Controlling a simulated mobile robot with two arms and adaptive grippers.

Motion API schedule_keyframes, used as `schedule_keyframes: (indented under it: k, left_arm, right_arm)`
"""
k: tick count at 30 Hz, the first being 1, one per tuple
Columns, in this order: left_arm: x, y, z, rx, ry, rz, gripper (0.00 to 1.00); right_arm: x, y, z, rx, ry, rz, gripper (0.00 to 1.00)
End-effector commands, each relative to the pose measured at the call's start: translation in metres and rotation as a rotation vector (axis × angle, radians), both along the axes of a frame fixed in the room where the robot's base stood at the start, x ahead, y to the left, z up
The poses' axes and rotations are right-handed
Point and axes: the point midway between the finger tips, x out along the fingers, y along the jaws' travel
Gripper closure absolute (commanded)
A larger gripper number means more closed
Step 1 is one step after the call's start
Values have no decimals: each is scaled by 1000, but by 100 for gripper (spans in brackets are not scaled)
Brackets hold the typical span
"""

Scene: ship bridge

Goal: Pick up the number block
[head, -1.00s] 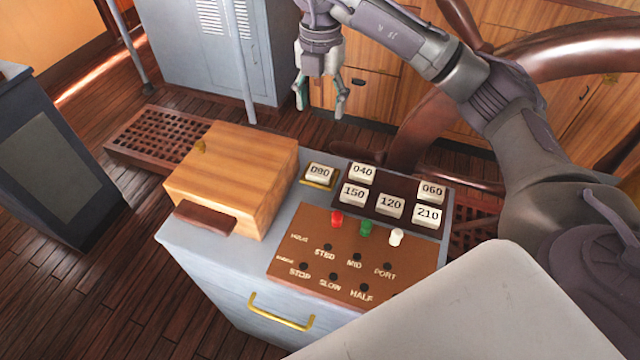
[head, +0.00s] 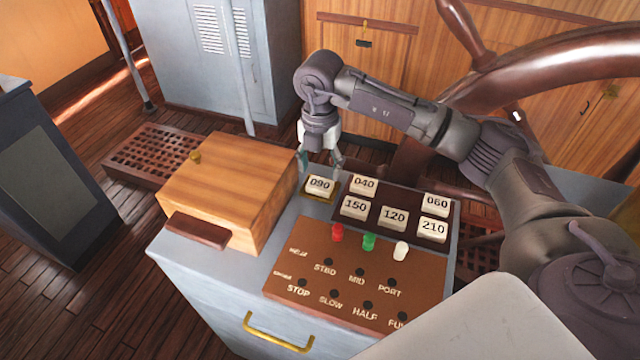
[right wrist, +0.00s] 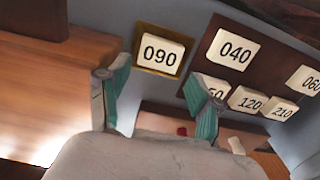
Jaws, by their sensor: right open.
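The number block 090 (head: 320,186) lies in a brass-edged holder (head: 318,198) on the grey console, and also shows in the right wrist view (right wrist: 160,53). Blocks 040 (head: 363,187), 150 (head: 355,207), 120 (head: 394,216), 060 (head: 436,204) and 210 (head: 433,229) lie in a dark tray (head: 414,199) to its right. My right gripper (head: 320,162) is open and empty, just behind and above block 090. In the right wrist view its fingertips (right wrist: 157,92) are spread, with 090 between and beyond them; one finger partly hides block 150. My left gripper is out of view.
A wooden box (head: 230,182) stands on the console left of block 090, close to my right gripper. Red (head: 337,232), green (head: 369,242) and white (head: 400,250) pegs stand on the brown labelled panel (head: 340,272). A large ship's wheel (head: 560,55) is behind on the right.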

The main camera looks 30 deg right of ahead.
Motion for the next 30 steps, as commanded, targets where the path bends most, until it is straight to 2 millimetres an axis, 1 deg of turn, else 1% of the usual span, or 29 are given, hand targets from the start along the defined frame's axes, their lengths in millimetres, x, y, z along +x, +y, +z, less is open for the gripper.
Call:
schedule_keyframes:
  k: [1,5,6,9,12,17,18,23,24,30]
  left_arm:
    - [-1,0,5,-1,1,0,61]
    - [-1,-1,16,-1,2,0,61]
    - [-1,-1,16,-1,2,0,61]
    - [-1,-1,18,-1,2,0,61]
    - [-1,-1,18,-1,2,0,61]
    - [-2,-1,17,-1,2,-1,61]
    - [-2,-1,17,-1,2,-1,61]
    - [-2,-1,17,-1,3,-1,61]
    - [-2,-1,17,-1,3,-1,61]
    - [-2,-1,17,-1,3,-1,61]
  right_arm:
    - [-1,1,-5,0,6,0,35]
    - [-1,1,-24,0,6,-1,35]
    - [-1,1,-31,-2,6,-1,35]
    - [0,1,-43,0,5,0,35]
    - [0,1,-48,-1,2,0,35]
    - [0,2,-49,0,1,0,35]
    - [0,2,-49,0,1,0,37]
    - [0,2,-48,0,1,0,64]
    - [0,2,-48,0,1,0,66]
    - [0,2,-48,0,1,0,66]
